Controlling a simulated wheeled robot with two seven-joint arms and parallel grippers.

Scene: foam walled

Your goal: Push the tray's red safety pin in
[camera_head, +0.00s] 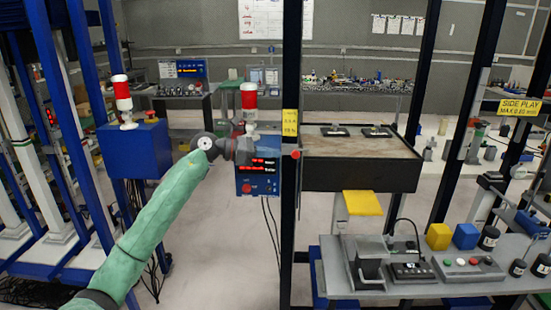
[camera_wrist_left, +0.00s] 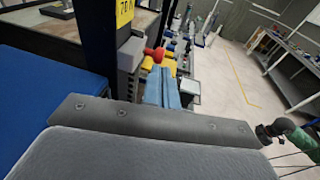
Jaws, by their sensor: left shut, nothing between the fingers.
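The tray (camera_head: 360,177) is a dark open-topped box with a brownish inside, right of a black post in the head view. Its red safety pin (camera_head: 295,154) sticks out at the tray's left end, by the post. In the left wrist view the red pin (camera_wrist_left: 155,54) shows beyond a large grey surface, below a yellow label. My left gripper (camera_head: 230,149) is shut and empty, left of the pin and apart from it, in front of the blue control box. Its fingertips are hard to make out. My right gripper is not seen in the head view.
The blue control box (camera_head: 258,180) with red displays hangs left of the black post (camera_head: 290,110). A yellow flap (camera_head: 362,203) sits below the tray. A grey bench (camera_head: 420,275) with devices and blocks stands at the lower right. Floor is open between the left frame and the post.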

